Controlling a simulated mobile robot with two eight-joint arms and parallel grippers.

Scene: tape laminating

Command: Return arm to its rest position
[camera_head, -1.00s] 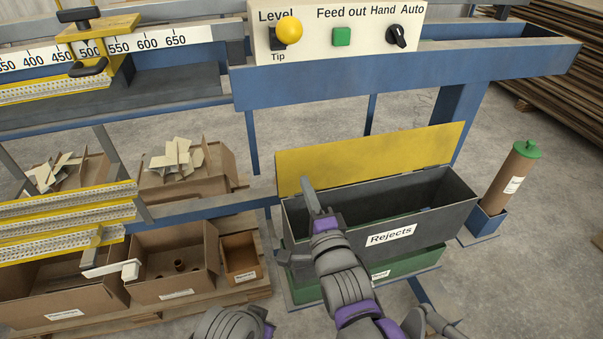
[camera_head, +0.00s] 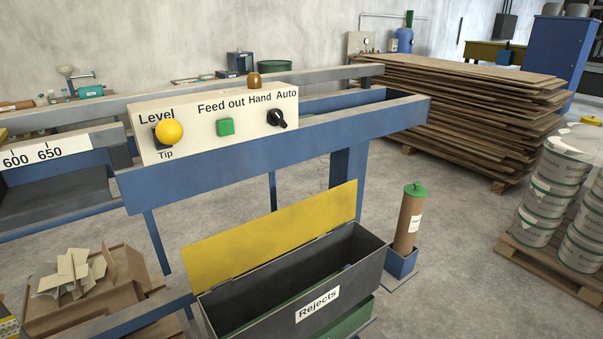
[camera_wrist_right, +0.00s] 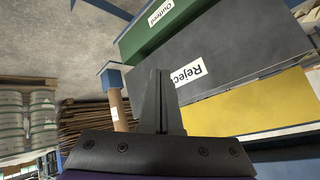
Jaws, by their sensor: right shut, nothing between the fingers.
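My right gripper (camera_wrist_right: 160,98) shows in the right wrist view, its two fingers together with nothing between them. It is close to the dark grey rejects bin (camera_wrist_right: 240,50), whose labelled front face is beside the fingertips in the picture. In the head view the rejects bin (camera_head: 345,265) has its yellow lid (camera_head: 270,240) standing open. Neither of my arms shows in the head view, and my left gripper is in no view.
A green bin (camera_wrist_right: 150,35) is beside the rejects bin. A brown tube with a green cap (camera_head: 410,220) stands in a blue holder to its right. The blue machine frame (camera_head: 270,150) carries a control panel (camera_head: 215,120). Stacked boards (camera_head: 460,110) and paint buckets (camera_head: 560,195) stand at right.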

